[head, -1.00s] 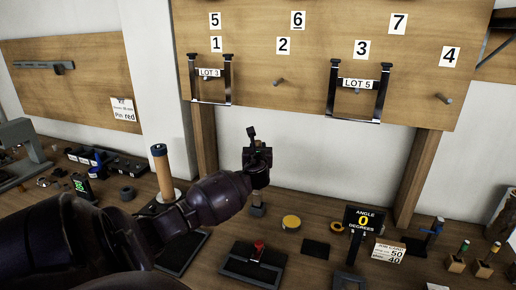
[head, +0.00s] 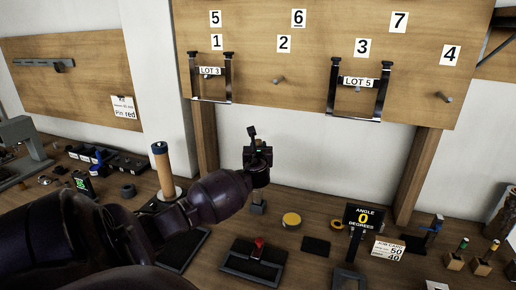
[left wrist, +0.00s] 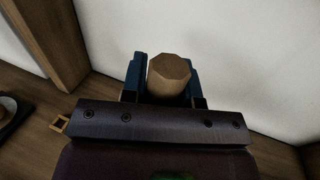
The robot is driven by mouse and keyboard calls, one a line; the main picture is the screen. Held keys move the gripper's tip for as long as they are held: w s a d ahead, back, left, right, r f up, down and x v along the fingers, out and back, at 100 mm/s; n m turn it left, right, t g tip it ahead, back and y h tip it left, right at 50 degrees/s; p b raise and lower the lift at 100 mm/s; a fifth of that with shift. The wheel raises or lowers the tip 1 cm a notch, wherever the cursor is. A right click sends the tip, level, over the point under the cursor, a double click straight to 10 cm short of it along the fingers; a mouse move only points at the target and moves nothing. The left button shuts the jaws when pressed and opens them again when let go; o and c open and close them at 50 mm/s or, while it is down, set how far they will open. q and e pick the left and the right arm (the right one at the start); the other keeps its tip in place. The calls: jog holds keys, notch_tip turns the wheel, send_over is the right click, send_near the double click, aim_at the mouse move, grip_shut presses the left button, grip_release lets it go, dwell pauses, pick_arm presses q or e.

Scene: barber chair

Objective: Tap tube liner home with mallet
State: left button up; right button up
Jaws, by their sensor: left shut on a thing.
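My left gripper (head: 258,157) is raised above the bench near the middle of the head view. In the left wrist view its blue fingers (left wrist: 162,78) are shut on a faceted wooden piece (left wrist: 169,76), seen end-on; it looks like the mallet's handle. My right gripper is not in view.
On the bench are a yellow disc (head: 291,219), a dark tray with a red knob (head: 259,243) and an angle display (head: 364,217). A pegboard (head: 300,75) with numbered labels and two hanging frames stands behind. Wooden posts (head: 203,140) rise at the back.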

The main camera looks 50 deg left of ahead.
pick_arm(q)
notch_tip(320, 180, up, 2)
jog(key=shift+r+p, duration=0.2)
jog(key=shift+p, duration=0.65)
jog(key=shift+r+p, duration=1.55)
jog(key=shift+p, duration=0.4)
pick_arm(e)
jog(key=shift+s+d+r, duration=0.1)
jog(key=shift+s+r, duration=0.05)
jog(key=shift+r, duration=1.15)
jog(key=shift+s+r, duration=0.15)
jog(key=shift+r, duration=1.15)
